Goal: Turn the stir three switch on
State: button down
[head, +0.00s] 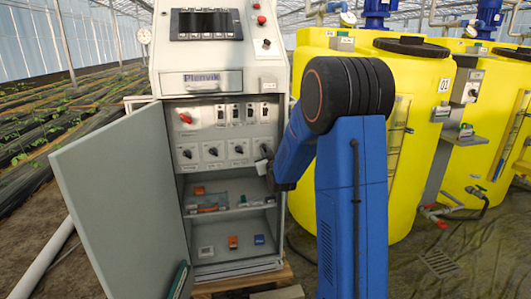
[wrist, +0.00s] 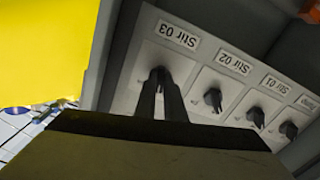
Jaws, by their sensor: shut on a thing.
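The stir three switch (wrist: 160,71) is a dark rotary knob on a pale plate, under an upside-down label "Stir 03" in the wrist view. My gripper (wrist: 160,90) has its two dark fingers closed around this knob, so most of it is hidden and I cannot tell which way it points. In the head view my gripper (head: 264,161) is at the right end of the lower switch row inside the open cabinet. The stir two switch (wrist: 213,99) and the stir one switch (wrist: 256,117) are beside it, untouched by my gripper.
The cabinet door (head: 125,205) stands open to the left. Above the knob row are a red-handled switch (head: 185,118) and several breakers. Shelves below hold small orange (head: 233,242) and blue parts. Yellow tanks (head: 400,200) stand to the right.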

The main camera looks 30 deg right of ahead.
jog(key=m, duration=1.2)
dwell(0.5)
jog(key=c, duration=1.8)
grip_release()
jog(key=shift+c, duration=0.2)
jog(key=shift+s, duration=0.1)
jog(key=v, duration=1.7)
